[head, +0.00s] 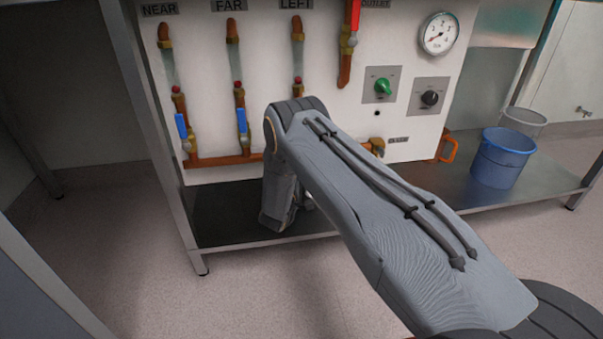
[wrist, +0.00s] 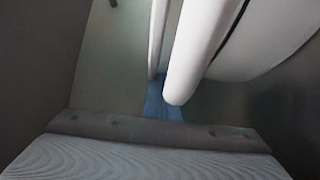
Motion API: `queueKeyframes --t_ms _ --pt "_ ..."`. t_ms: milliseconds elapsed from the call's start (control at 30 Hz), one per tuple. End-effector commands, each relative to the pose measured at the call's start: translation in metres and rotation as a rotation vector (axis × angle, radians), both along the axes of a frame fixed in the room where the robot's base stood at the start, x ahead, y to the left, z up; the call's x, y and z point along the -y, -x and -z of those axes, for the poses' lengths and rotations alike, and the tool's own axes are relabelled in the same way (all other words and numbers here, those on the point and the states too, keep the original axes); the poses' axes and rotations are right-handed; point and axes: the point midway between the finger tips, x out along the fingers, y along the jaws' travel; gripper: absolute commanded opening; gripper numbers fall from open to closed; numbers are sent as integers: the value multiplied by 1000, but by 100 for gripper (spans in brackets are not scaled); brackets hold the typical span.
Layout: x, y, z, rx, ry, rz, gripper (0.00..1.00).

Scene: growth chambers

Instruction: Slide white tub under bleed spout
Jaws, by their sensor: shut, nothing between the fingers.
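My gripper (wrist: 155,128) shows as a grey bar at the bottom of the wrist view, shut and empty. In the head view its end is largely hidden behind my arm, low in front of the panel. Large pale white curved shapes (wrist: 195,55) fill the upper right of the wrist view, very close; I cannot tell whether they are the white tub. No white tub can be made out for sure in the head view, where my arm covers part of the lower shelf. The brass bleed spout (head: 376,146) is beside a small label on the panel's lower right.
A blue bucket (head: 503,158) stands on the right of the lower metal shelf (head: 460,185), with a pale translucent bucket (head: 524,121) behind it. Blue-handled valves (head: 242,121) and a gauge (head: 439,34) are on the panel. A metal table leg (head: 160,150) stands left of my arm.

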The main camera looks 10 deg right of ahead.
Motion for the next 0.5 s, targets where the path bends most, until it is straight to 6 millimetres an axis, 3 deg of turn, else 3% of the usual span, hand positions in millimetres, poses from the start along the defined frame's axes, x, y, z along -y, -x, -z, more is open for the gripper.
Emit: queueKeyframes --t_ms 500 --pt "5 7 -1 -1 0 1 0"
